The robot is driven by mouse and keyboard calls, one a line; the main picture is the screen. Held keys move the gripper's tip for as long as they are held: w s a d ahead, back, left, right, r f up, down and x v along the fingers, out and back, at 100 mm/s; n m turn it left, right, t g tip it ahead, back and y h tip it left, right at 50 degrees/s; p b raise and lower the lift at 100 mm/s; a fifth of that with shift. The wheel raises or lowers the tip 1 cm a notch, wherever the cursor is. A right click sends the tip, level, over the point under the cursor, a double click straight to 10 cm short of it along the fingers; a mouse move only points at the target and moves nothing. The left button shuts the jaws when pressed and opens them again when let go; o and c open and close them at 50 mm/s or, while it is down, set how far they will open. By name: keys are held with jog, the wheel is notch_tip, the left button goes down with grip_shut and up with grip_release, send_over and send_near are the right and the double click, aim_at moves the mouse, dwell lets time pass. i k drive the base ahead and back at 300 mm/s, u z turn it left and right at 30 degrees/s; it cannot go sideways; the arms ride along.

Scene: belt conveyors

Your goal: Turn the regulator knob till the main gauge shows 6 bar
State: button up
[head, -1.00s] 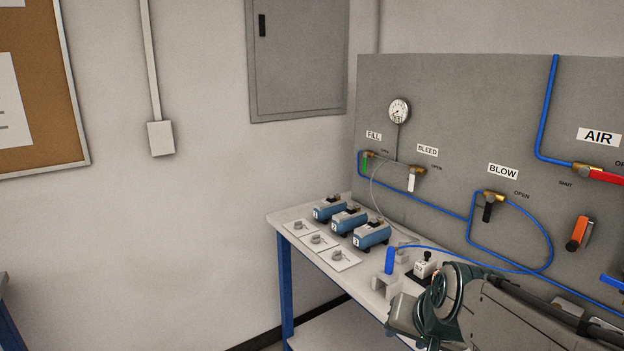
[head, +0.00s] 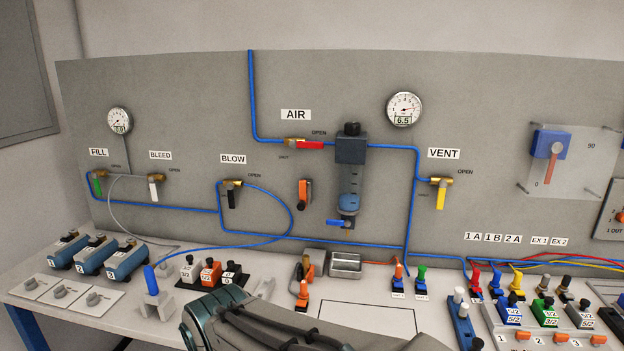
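The main gauge (head: 404,109) is a round white dial on the grey panel, right of the AIR label, and its digital window reads 6.5. The regulator (head: 351,149) is a dark block in the blue air line, left of and below the gauge. Its black regulator knob (head: 352,128) sits on top, with nothing touching it. A filter bowl (head: 349,182) hangs below the block. My arm crosses the bottom of the head view, well below the knob. The fingers of my gripper do not show.
The red-handled AIR valve (head: 306,145) is left of the regulator, and the yellow-handled VENT valve (head: 441,192) is right of it. An orange-and-black handle (head: 304,194) sits at lower left. Cylinders, valves and fittings crowd the bench (head: 120,322). The space before the knob is clear.

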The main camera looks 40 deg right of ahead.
aim_at(351, 127)
jog(key=z, duration=1.5)
